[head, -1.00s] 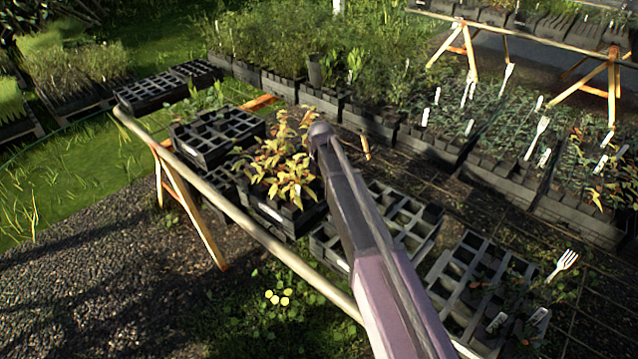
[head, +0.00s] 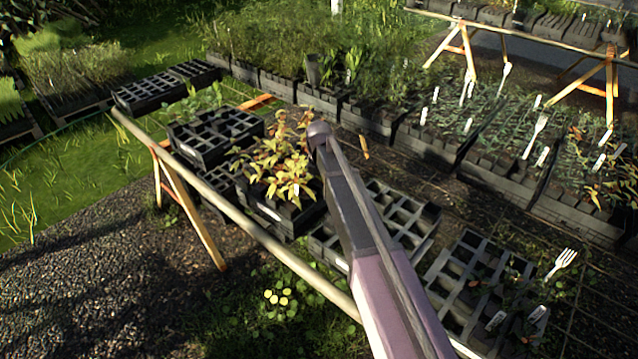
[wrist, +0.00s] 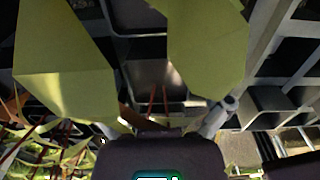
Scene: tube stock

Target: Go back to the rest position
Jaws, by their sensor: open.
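My arm (head: 365,235) reaches up from the bottom right of the head view to a yellow-green leafy plant (head: 285,175) in a black pot tray. My gripper is hidden in the head view, behind the arm's end and the leaves. In the wrist view my gripper (wrist: 170,116) shows at the bottom, its grey fingers apart. Nothing is seen held between them. Large yellow-green leaves (wrist: 65,75) hang close in front of the wrist camera, with black tray cells (wrist: 155,75) beyond. Whether the leaves touch my gripper I cannot tell.
A wooden rail (head: 245,222) on a trestle runs along the near side. Dense seedling trays (head: 375,120) fill the back. Gravel (head: 90,275) lies open at lower left.

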